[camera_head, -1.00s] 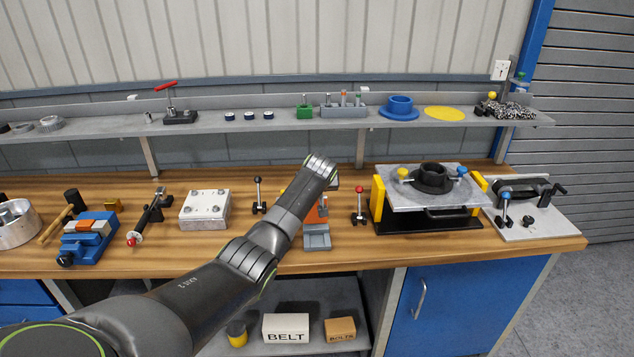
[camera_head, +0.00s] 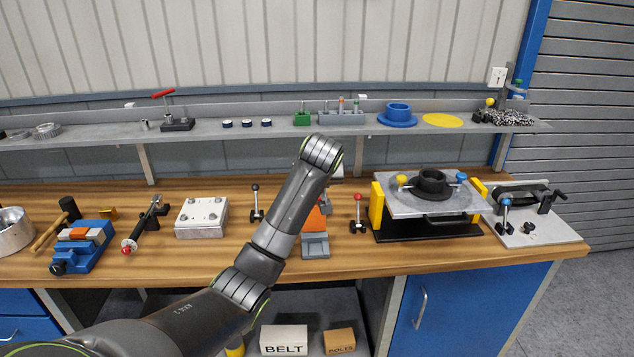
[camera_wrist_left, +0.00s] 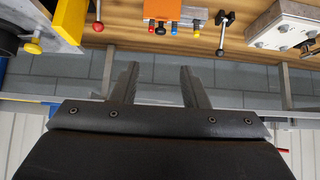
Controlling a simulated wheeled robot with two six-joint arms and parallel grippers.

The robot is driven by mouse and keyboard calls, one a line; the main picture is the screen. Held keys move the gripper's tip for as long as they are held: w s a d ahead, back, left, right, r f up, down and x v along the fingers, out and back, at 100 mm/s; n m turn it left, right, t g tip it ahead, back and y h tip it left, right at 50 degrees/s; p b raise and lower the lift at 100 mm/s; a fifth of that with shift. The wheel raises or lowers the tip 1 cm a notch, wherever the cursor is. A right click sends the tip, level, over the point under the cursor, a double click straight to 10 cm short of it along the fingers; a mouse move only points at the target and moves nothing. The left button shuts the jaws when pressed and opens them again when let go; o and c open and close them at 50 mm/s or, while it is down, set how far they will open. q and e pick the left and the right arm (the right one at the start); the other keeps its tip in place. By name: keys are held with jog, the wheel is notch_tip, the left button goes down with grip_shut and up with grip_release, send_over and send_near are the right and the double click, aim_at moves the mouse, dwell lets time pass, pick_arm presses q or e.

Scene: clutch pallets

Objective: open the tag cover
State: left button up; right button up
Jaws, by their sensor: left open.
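An orange device with a grey base (camera_head: 315,243) stands near the bench's front edge in the head view, partly hidden by my left arm. In the wrist view an orange block (camera_wrist_left: 160,12) with red, blue and yellow ends shows at the top edge, with a grey, clear-looking piece (camera_wrist_left: 192,18) beside it. I cannot tell which part is the tag cover. My left gripper (camera_wrist_left: 160,68) is open and empty, its two fingers spread apart from the orange block. In the head view my arm hides its fingers. My right gripper is not in view.
A red-knobbed lever (camera_head: 358,212) and a black-knobbed lever (camera_head: 256,205) flank the orange device on the bench. A raised plate with a black ring (camera_head: 432,184) stands to the right, a white block (camera_head: 202,218) to the left. A shelf (camera_head: 270,132) runs behind.

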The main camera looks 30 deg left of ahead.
pick_arm(q)
jog(key=shift+b+v, duration=0.3)
jog(key=shift+v, duration=1.5)
